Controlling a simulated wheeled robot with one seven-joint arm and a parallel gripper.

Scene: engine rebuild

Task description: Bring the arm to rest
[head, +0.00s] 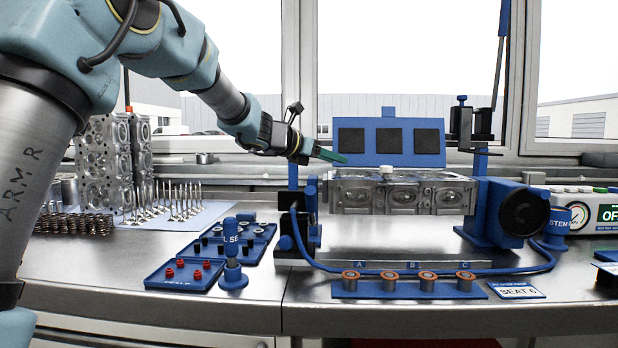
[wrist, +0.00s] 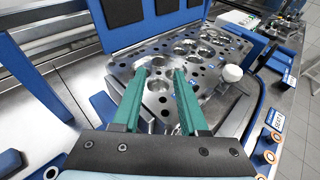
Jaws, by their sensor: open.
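My gripper (head: 332,156) is up at the left end of the cylinder head (head: 400,193), which is held in the blue fixture (head: 497,212). In the wrist view my gripper (wrist: 166,78) shows two green fingers spread apart with nothing between them. The metal cylinder head (wrist: 205,48) lies beyond and below the fingertips. Whether the fingertips touch it cannot be told. My arm reaches in from the upper left of the head view.
A white knob (wrist: 232,73) stands at the cylinder head's side. A blue panel (head: 388,134) with black pads rises behind. In front are a rack (head: 408,290) of copper-coloured parts and blue seal trays (head: 186,275). Valves (head: 165,203) stand at left. Bench front is partly clear.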

